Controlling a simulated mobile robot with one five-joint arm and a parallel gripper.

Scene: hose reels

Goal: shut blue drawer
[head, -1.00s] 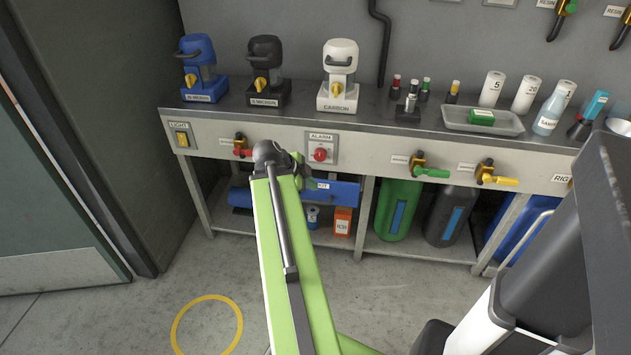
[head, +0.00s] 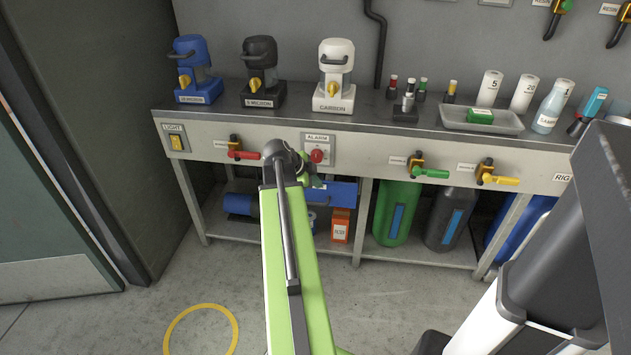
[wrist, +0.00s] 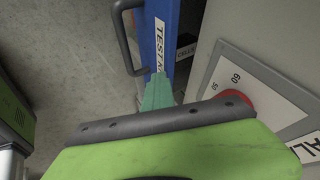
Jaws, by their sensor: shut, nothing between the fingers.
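The blue drawer (head: 338,192) is under the bench, below the alarm panel; my arm hides part of it in the head view. In the wrist view its blue front (wrist: 160,38) shows edge-on with a "TEST" label and a dark bar handle (wrist: 124,42). The front appears to stand out from the grey bench face. My gripper (head: 312,181) is shut and empty. In the wrist view its green fingers (wrist: 159,92) point at the lower end of the blue front, close to the label. I cannot tell whether they touch it.
A red alarm button (wrist: 232,97) on its panel is just right of my fingers in the wrist view. A red-handled valve (head: 243,154) is left of my arm's end. An orange box (head: 340,226) and a green canister (head: 397,212) stand below. The floor in front is open.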

